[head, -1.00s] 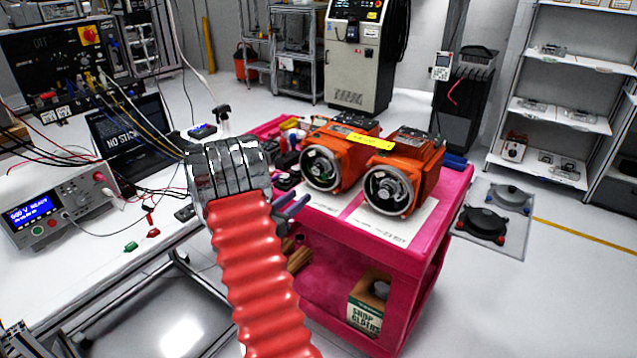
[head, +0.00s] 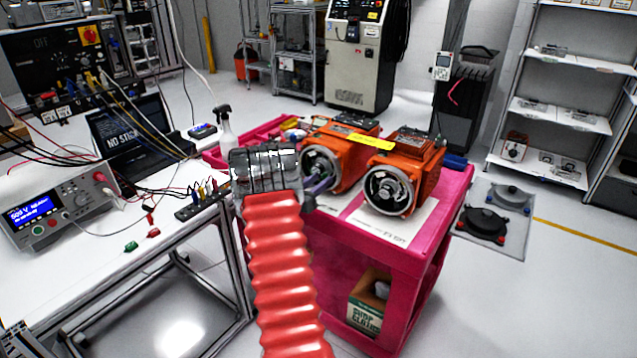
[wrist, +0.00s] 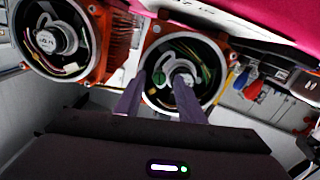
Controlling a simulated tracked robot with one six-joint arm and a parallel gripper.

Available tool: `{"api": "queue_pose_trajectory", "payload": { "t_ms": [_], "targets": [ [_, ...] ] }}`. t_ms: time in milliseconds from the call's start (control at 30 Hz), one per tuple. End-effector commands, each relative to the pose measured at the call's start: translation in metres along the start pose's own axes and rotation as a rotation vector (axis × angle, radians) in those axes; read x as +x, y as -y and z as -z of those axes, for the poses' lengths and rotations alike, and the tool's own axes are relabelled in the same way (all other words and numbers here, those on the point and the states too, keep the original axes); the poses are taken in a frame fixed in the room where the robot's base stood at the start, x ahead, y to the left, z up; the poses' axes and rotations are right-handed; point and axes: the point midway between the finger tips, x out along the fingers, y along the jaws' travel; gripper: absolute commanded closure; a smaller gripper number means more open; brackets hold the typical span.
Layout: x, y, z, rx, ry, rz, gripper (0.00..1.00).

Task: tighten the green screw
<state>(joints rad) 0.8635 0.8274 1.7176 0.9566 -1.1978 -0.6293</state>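Two orange servo motors with open round encoder ends sit side by side on the pink cart, the left motor (head: 345,150) and the right motor (head: 408,172). My gripper (head: 322,183) is in front of the left motor's open end in the head view. In the wrist view, which looks turned over, my gripper (wrist: 160,82) has two spread fingers, with nothing seen held between them. The fingers overlap the near encoder end (wrist: 208,92), and contact cannot be told. Greenish parts show inside that ring, but I cannot clearly make out a green screw.
The pink cart (head: 440,240) holds paper sheets under the motors and small tools at its left. A white bench (head: 100,265) with a power supply (head: 60,208) and cables stands at left. A spray bottle (head: 225,128) stands behind my arm.

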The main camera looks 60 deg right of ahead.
Motion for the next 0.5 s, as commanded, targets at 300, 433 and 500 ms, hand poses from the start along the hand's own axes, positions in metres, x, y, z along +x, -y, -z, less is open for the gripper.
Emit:
{"api": "queue_pose_trajectory", "payload": {
  "t_ms": [300, 433, 500],
  "targets": [
    [0.0, -0.0002, -0.0001, 0.0, 0.0, 0.0, 0.73],
    [0.0, -0.0003, -0.0001, 0.0, 0.0, 0.0, 0.82],
    [0.0, -0.0003, -0.0001, 0.0, 0.0, 0.0, 0.87]
  ]
}}
